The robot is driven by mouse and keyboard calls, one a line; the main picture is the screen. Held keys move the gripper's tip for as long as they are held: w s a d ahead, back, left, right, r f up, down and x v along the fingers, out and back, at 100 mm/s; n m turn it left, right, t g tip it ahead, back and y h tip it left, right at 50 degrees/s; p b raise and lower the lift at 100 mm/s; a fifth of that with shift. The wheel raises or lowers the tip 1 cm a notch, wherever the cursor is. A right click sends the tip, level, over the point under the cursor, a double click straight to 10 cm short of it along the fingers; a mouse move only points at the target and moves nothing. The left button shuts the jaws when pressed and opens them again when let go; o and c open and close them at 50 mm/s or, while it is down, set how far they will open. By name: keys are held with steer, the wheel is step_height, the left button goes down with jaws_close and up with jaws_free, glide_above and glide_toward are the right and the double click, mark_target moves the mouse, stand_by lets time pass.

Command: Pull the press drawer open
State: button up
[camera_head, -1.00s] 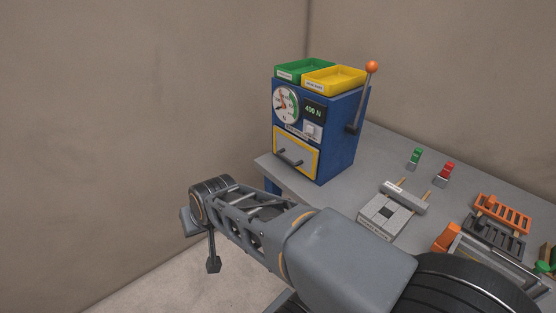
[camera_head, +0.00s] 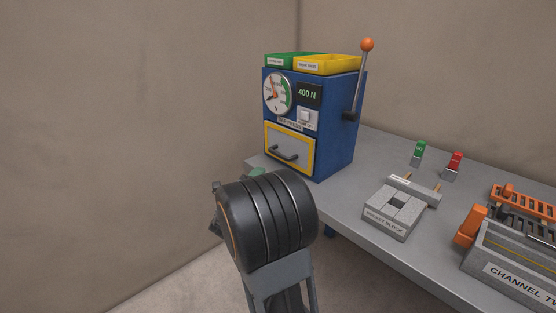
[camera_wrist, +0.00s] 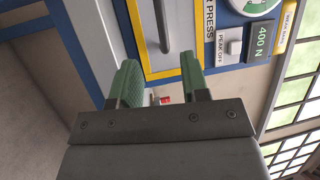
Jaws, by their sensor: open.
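The blue press (camera_head: 335,130) stands on the table with its grey drawer (camera_head: 298,155) framed in yellow. The drawer looks shut. Its dark bar handle (camera_head: 285,153) sits on the front, and the handle (camera_wrist: 163,25) also shows in the wrist view. My gripper (camera_wrist: 160,68) is open and empty, with two green fingertips. In the wrist view the handle lies beyond the tips, between their lines, apart from them. In the head view my wrist hides most of the gripper; a bit of green shows just below the drawer's left side.
A green tray (camera_head: 285,60) and a yellow tray (camera_head: 328,64) sit on top of the press. An orange-knobbed lever (camera_head: 366,45) rises at its right side. Grey blocks (camera_head: 395,215) and green and red pieces stand on the table to the right. A wall is at left.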

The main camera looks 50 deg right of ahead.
mark_target(278, 154)
steer(key=x, duration=1.3)
steer(key=shift+d+f+p, duration=0.1)
steer(key=shift+p, duration=0.2)
jaws_close()
